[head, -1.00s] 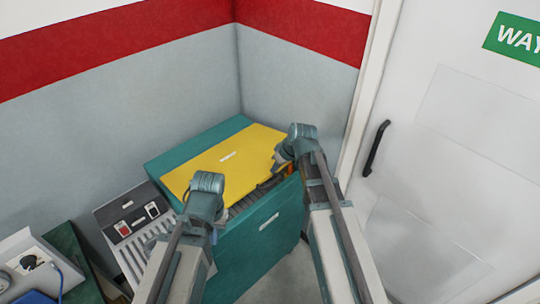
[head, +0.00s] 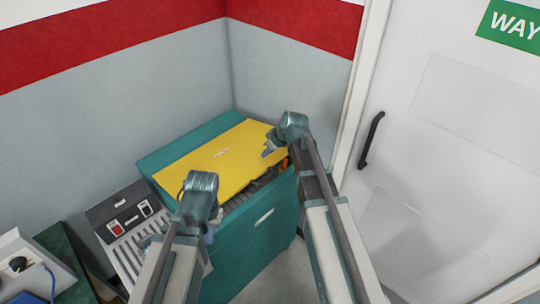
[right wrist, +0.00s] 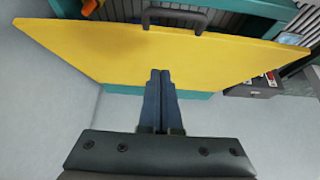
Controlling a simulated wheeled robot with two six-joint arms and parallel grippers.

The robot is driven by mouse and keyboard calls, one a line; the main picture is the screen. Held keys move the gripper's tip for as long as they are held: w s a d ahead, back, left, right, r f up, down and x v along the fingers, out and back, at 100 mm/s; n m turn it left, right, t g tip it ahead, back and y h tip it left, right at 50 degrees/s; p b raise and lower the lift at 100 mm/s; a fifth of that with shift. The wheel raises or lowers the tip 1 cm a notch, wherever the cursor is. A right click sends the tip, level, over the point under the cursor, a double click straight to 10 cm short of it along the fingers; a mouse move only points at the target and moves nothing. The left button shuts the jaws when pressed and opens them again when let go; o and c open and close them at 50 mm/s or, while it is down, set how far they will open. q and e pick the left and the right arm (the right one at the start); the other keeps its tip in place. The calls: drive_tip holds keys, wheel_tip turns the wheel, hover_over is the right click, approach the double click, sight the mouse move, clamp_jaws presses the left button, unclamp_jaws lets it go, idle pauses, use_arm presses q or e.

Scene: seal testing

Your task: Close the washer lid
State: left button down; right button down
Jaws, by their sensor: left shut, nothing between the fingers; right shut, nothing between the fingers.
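The washer is a teal box (head: 255,240) in the corner, with a yellow lid (head: 215,160) over its top. The lid is partly raised: a grey slatted interior shows in the gap along its front edge. In the right wrist view the yellow lid (right wrist: 165,60) has a dark handle (right wrist: 175,17) at its far edge. My right gripper (head: 268,149) is at the lid's right end. Its shut, empty fingers (right wrist: 160,85) point at the lid's face; contact is unclear. My left gripper (head: 203,205) is shut at the washer's front left, its fingers mostly hidden by the wrist.
A grey panel with red and white switches (head: 128,220) stands left of the washer. A grey socket box with a blue cable (head: 35,268) is at the lower left. Grey walls close in behind the washer. A white door with a black handle (head: 371,140) is on the right.

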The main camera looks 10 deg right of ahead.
drive_tip(key=b, duration=0.4)
hover_over(262, 170)
wheel_tip(262, 170, down, 5)
drive_tip(key=shift+d+r, duration=0.1)
drive_tip(key=shift+r, duration=0.05)
drive_tip(key=f+b, duration=0.1)
drive_tip(key=s+f+b, duration=0.1)
drive_tip(key=f, duration=0.1)
drive_tip(key=shift+d, duration=0.2)
drive_tip(key=shift+f+b, duration=0.2)
drive_tip(key=shift+b, duration=0.3)
drive_tip(key=shift+s+d+f+b, duration=0.1)
drive_tip(key=shift+s+f+b, duration=0.05)
drive_tip(key=shift+f+b, duration=0.3)
drive_tip(key=shift+t+y, duration=0.4)
drive_tip(key=shift+t, duration=0.1)
drive_tip(key=f+b, duration=0.3)
drive_tip(key=s+f+b, duration=0.1)
drive_tip(key=f+b, duration=0.3)
drive_tip(key=d+f+b, duration=0.1)
drive_tip(key=f+b, duration=0.2)
drive_tip(key=b, duration=0.1)
drive_tip(key=shift+s+f, duration=0.2)
drive_tip(key=shift+s, duration=0.2)
drive_tip(key=shift+s+f+b, duration=0.1)
drive_tip(key=shift+f+b, duration=0.05)
drive_tip(key=shift+b, duration=0.35)
drive_tip(key=shift+s, duration=0.2)
